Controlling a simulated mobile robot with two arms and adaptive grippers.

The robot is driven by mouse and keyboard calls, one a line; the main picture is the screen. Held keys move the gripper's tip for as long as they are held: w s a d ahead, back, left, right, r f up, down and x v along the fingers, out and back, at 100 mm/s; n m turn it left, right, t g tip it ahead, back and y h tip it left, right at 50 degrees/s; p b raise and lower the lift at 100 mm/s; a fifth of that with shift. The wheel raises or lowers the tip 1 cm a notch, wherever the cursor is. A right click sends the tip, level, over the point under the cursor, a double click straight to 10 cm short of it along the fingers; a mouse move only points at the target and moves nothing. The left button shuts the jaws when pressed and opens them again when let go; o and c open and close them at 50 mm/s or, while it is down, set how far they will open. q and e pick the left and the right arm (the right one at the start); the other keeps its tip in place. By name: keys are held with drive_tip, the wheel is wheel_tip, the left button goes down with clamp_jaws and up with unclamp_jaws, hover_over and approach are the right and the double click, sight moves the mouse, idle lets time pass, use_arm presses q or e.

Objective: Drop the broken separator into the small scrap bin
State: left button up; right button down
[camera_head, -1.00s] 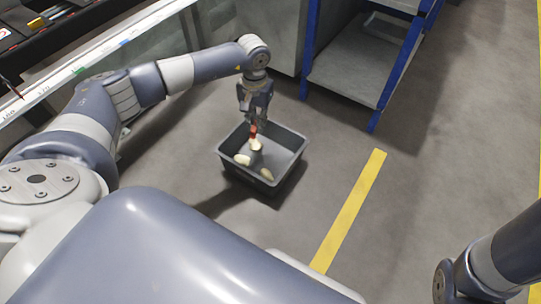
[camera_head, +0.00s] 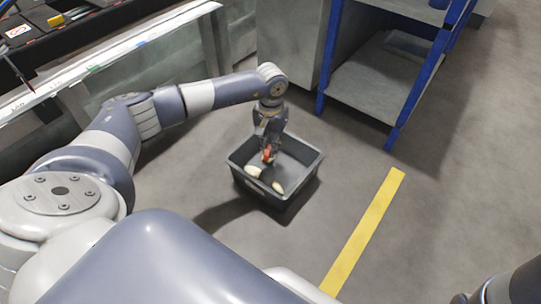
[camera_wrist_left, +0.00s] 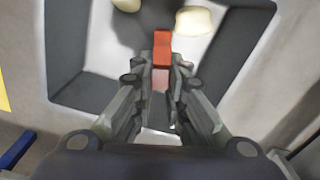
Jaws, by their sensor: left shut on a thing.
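A small red piece (camera_head: 267,155), which I take to be the broken separator, is between the fingers of my left gripper (camera_head: 268,146). In the left wrist view the left gripper (camera_wrist_left: 162,80) is shut on the red piece (camera_wrist_left: 162,47), which sticks out past the fingertips. The dark grey scrap bin (camera_head: 270,198) stands on the floor, and the gripper points down into its opening. The bin's inner wall (camera_wrist_left: 75,75) surrounds the piece in the wrist view. I cannot tell whether the piece touches the bin floor. My right gripper is out of view.
Pale cream pieces (camera_head: 278,187) lie in the bin; one also shows in the wrist view (camera_wrist_left: 194,20). A blue-framed grey shelf (camera_head: 365,85) stands behind the bin to the right. A workbench (camera_head: 110,65) is at the left. A yellow floor line (camera_head: 365,230) runs at right.

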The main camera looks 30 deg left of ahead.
use_arm(q)
drive_tip(key=o, duration=0.8)
drive_tip(key=shift+c, duration=0.2)
wheel_tip(320, 180, up, 12)
